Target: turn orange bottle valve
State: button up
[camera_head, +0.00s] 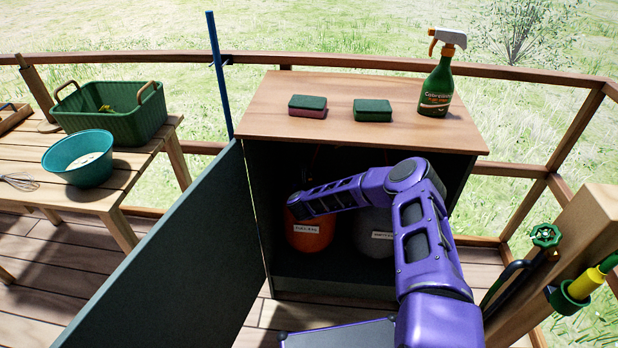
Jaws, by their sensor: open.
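The orange bottle (311,236) stands inside the open cabinet, low on the left, with a white label on its front. Its top and its valve are hidden behind my purple arm. A grey bottle (376,242) with a white label stands to its right, also partly covered by my arm. My arm reaches into the cabinet from the right, and its far end is in front of the upper part of the orange bottle. I cannot make out my gripper's fingers there, nor whether they touch the valve.
The cabinet door (165,262) stands open to the left. On the cabinet top (330,90) are two sponges (307,106) (373,110) and a spray bottle (438,85). A wooden post (570,245) with a green tap is at right. A table with a basin (80,160) is at left.

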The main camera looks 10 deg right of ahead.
aim_at(310, 173)
jog(key=shift+x, duration=1.4)
grip_shut()
